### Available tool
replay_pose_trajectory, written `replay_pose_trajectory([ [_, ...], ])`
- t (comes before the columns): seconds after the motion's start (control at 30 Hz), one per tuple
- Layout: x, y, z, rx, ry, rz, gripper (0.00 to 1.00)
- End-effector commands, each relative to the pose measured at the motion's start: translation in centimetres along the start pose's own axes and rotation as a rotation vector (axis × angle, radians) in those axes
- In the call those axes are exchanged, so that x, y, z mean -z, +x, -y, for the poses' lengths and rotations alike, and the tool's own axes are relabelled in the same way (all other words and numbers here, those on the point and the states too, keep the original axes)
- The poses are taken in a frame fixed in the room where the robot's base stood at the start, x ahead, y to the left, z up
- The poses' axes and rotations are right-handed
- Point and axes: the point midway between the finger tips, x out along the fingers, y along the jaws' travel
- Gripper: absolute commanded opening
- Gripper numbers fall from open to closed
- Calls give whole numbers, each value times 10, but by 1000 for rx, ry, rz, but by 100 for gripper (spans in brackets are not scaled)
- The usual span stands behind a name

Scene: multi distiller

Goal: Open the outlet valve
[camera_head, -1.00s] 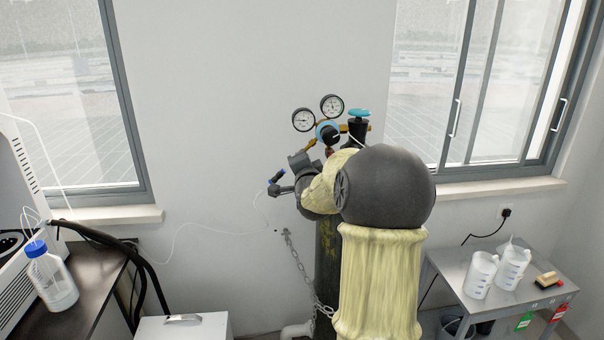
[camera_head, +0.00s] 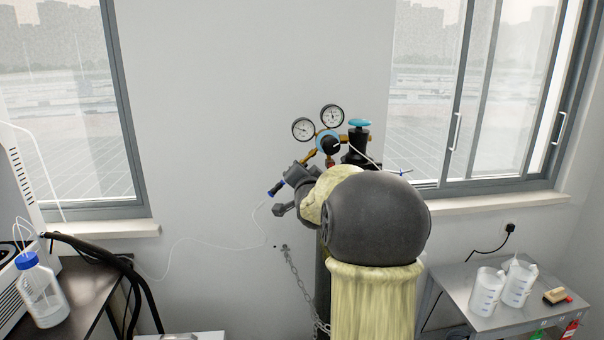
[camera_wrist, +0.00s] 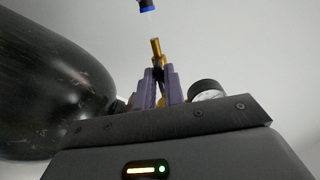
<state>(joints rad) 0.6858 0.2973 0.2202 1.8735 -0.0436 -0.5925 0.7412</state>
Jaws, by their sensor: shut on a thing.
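The gas regulator sits on top of the cylinder, with two round gauges (camera_head: 303,129) and a black knob with a blue ring (camera_head: 329,142). Its brass outlet valve (camera_head: 309,156) points down and left, and its brass end also shows in the wrist view (camera_wrist: 156,48). My gripper (camera_wrist: 159,76) has its purple fingers closed on the small dark part of the outlet valve, just below the brass end. In the head view, my arm hides most of the fingers and the grip.
The dark cylinder (camera_wrist: 50,85) is close to the left of my gripper. A gauge (camera_wrist: 207,90) is close on the right. A turquoise cylinder valve (camera_head: 359,124) stands right of the knob. A chain (camera_head: 297,285) and a thin white hose (camera_head: 205,240) hang nearby.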

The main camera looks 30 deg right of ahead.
Motion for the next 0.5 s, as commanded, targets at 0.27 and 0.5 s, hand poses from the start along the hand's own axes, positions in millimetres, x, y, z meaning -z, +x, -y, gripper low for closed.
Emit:
replay_pose_trajectory([
  [0.27, -2, 0, -1, -1, 1, 4, 32],
  [0.5, -1, -2, 0, 0, 1, 1, 32],
])
